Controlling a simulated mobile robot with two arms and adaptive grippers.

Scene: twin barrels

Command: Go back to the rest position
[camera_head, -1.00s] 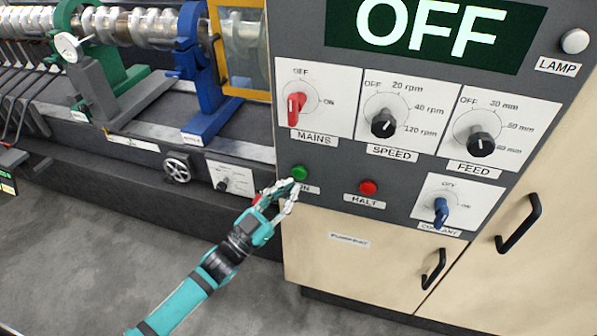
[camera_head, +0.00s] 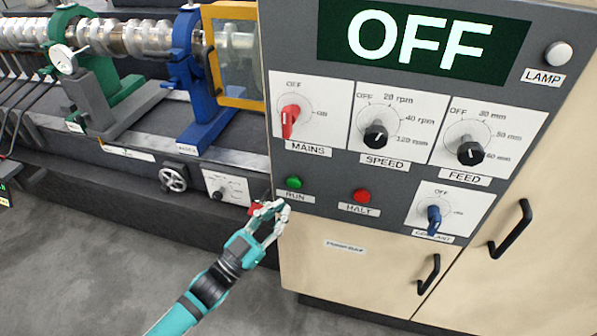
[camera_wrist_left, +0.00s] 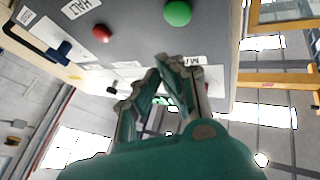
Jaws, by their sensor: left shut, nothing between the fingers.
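My left gripper (camera_head: 277,208) is shut and empty. In the head view it is just below the green RUN button (camera_head: 294,183) on the grey control panel (camera_head: 325,205), in front of the panel's lower left edge. In the left wrist view the fingers (camera_wrist_left: 160,75) point toward the panel, with the green button (camera_wrist_left: 177,13) above them and the red HALT button (camera_wrist_left: 102,33) to the left. The display (camera_head: 425,40) reads OFF. The red MAINS knob (camera_head: 290,120) points down, away from its OFF mark. My right gripper is not in view.
The SPEED knob (camera_head: 376,135), FEED knob (camera_head: 470,152) and blue coolant knob (camera_head: 434,218) are on the panel. A beige cabinet (camera_head: 375,268) with black handles stands below. A lathe-like machine (camera_head: 130,140) stands at the left. Grey floor (camera_head: 100,255) is open at lower left.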

